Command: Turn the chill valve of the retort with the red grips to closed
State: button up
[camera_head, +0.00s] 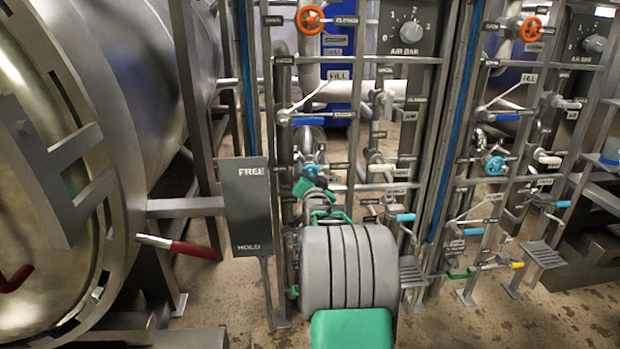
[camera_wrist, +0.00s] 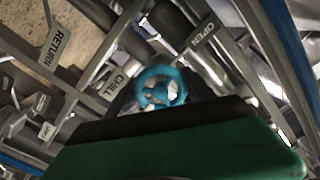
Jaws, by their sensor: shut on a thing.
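The retort with the red grips (camera_head: 85,190) stands at the left, with one red grip (camera_head: 192,249) sticking out towards the pipe rack. Its chill valve has a small light-blue handwheel (camera_head: 313,171), mostly covered by my gripper in the head view. My gripper (camera_head: 306,187), with green parts, is at this wheel and shut on it. In the wrist view the blue wheel (camera_wrist: 160,88) shows spokes and rim just beyond the dark edge of my gripper (camera_wrist: 160,108). A CHILL label (camera_wrist: 121,85) and an OPEN label (camera_wrist: 202,33) flank it. The wheel's exact turn cannot be told.
A FREE/HOLD plate (camera_head: 248,205) stands left of my arm. An orange wheel (camera_head: 310,19) and a blue-handled FILL lever (camera_head: 310,121) sit above. A second valve rack at the right has a similar blue wheel (camera_head: 496,165). Pipes crowd the space around my gripper.

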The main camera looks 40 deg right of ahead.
jog(key=shift+m, duration=1.1)
jog(key=o, duration=1.4)
jog(key=shift+c, duration=0.2)
jog(key=p+v, duration=0.1)
jog(key=v, duration=0.6)
jog(key=shift+s+a+p, duration=0.3)
jog(key=shift+p, duration=0.1)
jog(key=shift+s, duration=0.1)
